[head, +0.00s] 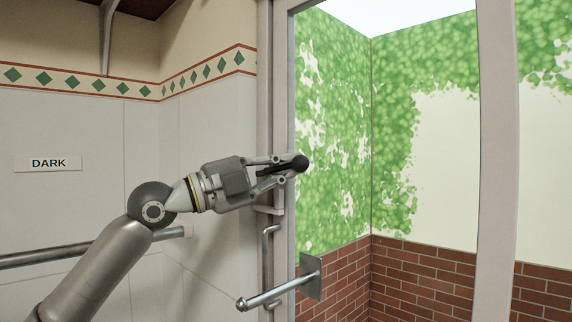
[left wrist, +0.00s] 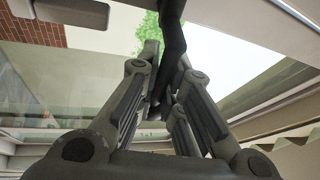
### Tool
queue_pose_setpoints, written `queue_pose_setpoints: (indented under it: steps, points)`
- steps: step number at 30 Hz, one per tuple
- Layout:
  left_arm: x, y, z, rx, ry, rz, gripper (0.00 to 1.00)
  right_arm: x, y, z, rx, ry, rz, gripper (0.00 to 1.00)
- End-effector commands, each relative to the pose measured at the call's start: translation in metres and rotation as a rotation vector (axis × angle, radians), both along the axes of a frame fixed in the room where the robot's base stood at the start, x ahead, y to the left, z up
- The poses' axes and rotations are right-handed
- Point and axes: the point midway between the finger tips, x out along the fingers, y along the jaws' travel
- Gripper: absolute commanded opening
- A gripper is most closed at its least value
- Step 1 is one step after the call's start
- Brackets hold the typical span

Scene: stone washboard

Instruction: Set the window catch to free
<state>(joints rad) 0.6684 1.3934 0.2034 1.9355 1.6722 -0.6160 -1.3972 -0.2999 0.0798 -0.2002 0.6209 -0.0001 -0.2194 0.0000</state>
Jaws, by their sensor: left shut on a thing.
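My left gripper (head: 284,170) reaches in from the left at the window's left frame post. It is shut on a dark lever with a rounded end (head: 301,162), which appears to be the window catch. In the left wrist view the dark lever (left wrist: 172,40) runs up between the two fingers (left wrist: 160,85). The fingers hide much of the lever and its mount, so I cannot tell its setting. The window's left frame post (head: 281,70) stands right behind the gripper. My right gripper is not in view.
A grey bar handle (head: 267,262) is on the frame below my gripper. A metal rod with a ball end (head: 275,295) juts out from a square plate (head: 311,277). A sign reading DARK (head: 48,163) is on the left wall. A rail (head: 65,254) runs behind my arm.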

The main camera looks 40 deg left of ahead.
Motion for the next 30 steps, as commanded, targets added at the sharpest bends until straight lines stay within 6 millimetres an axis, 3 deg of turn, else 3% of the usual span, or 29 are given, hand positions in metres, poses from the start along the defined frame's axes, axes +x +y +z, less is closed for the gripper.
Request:
queue_pose_setpoints:
  steps: [16,17,21,30]
  points:
    - [0.0002,-0.0028,-0.0046,0.025,0.007,-0.005,0.0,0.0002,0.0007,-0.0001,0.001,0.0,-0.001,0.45]
    - [0.0003,-0.003,-0.0047,0.025,0.007,-0.005,0.12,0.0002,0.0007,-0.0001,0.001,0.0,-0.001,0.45]
    - [0.0004,-0.0027,-0.0045,0.024,0.007,-0.005,0.3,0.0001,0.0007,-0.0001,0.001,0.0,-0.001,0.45]
    - [0.0006,-0.0011,-0.0034,0.022,0.004,-0.002,0.31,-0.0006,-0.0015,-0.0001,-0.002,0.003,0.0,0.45]
